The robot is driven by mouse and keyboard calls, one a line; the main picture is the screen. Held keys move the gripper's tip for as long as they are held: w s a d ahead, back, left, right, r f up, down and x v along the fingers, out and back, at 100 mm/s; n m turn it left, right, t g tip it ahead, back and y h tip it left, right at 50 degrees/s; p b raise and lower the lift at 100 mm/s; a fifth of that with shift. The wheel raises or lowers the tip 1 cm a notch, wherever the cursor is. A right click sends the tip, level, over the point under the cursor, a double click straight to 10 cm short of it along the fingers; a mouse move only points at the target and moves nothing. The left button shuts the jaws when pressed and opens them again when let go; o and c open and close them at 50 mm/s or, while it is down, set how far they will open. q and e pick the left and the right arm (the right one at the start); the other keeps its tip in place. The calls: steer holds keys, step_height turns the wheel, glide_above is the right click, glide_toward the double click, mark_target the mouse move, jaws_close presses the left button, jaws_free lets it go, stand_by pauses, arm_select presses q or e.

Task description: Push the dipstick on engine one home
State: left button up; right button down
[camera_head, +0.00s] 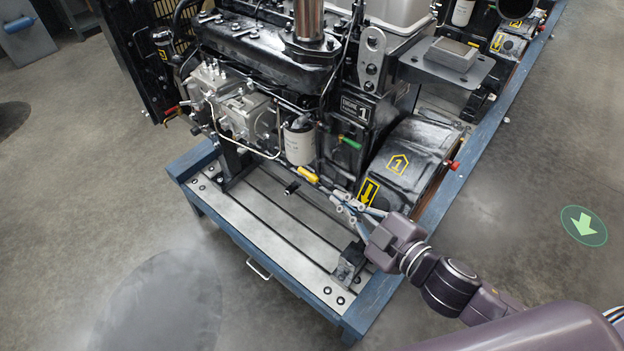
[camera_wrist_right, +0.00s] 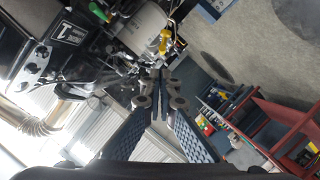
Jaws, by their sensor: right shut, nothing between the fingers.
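Engine one (camera_head: 255,60), black with a "1" plate, stands on a blue-framed stand. A yellow handle (camera_head: 308,174), which looks like the dipstick's, sticks out low on its near side, below the white filter (camera_head: 299,143). It also shows in the right wrist view (camera_wrist_right: 166,42), just beyond the fingertips. My right gripper (camera_head: 335,197) is shut and empty, its tips pointing at the yellow handle from the lower right. The tips look close to the handle; I cannot tell whether they touch. How deep the dipstick sits is hidden. My left gripper is not in view.
A green handle (camera_head: 350,143) sits on the engine above the gripper. The black housing marked 1 (camera_head: 408,152), with a red knob (camera_head: 453,165), stands close to my right gripper. A metal bracket (camera_head: 348,262) rises from the stand (camera_head: 262,237). The floor at left is open.

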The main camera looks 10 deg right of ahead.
step_height(320, 180, up, 2)
steer(key=s+a+n+y, duration=0.1)
steer(key=a, duration=0.1)
steer(key=p, duration=0.3)
glide_above(312, 179)
steer(key=s+a, duration=0.2)
steer(key=s, duration=0.1)
steer(key=f, duration=0.2)
steer(key=w+d+f, duration=0.1)
steer(key=f, duration=0.1)
steer(key=shift+w+d+f, duration=0.2)
steer(key=shift+w+d, duration=0.15)
steer(key=shift+f, duration=0.1)
